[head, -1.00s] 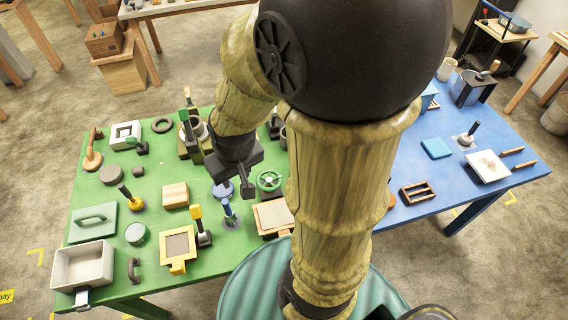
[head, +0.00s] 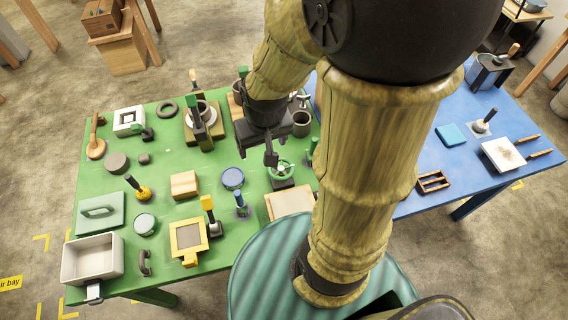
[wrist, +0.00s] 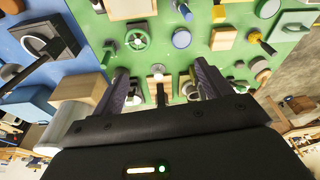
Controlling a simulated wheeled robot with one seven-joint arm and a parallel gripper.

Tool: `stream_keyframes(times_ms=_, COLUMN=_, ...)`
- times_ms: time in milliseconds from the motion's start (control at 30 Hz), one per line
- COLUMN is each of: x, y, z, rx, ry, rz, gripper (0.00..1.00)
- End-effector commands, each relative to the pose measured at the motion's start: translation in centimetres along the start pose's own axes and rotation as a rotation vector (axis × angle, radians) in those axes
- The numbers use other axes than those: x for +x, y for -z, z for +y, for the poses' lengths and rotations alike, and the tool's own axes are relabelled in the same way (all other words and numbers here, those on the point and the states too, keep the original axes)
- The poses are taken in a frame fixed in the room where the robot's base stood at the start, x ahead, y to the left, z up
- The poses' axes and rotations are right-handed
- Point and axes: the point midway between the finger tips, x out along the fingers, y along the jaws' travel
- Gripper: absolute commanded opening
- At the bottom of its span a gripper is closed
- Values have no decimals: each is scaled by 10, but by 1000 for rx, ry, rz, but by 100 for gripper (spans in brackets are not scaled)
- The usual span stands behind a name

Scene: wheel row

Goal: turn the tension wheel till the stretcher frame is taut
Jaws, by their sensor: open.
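A green spoked wheel (head: 282,169) stands on the green table, a little to the right of its middle. It also shows in the wrist view (wrist: 138,40), upper left of centre. A pale panel with a wooden rim (head: 290,203) lies just in front of the wheel, partly hidden by my arm; it looks like the stretcher frame, but I cannot tell how taut it is. My gripper (head: 271,155) hangs above the table at the wheel's far left side and overlaps its edge in the head view. In the wrist view its fingers (wrist: 161,82) are apart with nothing held; contact with the wheel is not visible.
A blue round lid (head: 232,178) and a blue-handled lever (head: 241,203) stand left of the wheel. A green upright handle (head: 312,150) stands close on its right. A dark grey cup (head: 301,124) is behind. The blue table (head: 440,190) adjoins on the right.

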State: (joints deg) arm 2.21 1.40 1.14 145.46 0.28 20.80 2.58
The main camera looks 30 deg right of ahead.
Motion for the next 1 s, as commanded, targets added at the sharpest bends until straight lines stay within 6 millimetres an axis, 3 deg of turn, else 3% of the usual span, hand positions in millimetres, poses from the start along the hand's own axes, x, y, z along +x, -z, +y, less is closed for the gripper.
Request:
stream_keyframes(times_ms=33, x=8, y=3, z=5, rx=52, ry=-2, rz=-15, gripper=87)
stream_keyframes(times_ms=100, x=18, y=9, z=13, rx=153, ry=-4, rz=-41, gripper=100)
stream_keyframes(times_ms=367, x=70, y=35, z=59, rx=689, ry=9, rz=-172, gripper=100)
stream_keyframes(times_ms=700, x=135, y=55, z=131, rx=1427, ry=91, rz=-358, gripper=100)
stream_keyframes(times_ms=833, x=148, y=59, z=153, rx=1628, ry=128, rz=-414, gripper=100)
stream_keyframes(times_ms=1000, x=151, y=61, z=162, rx=1721, ry=146, rz=-443, gripper=100)
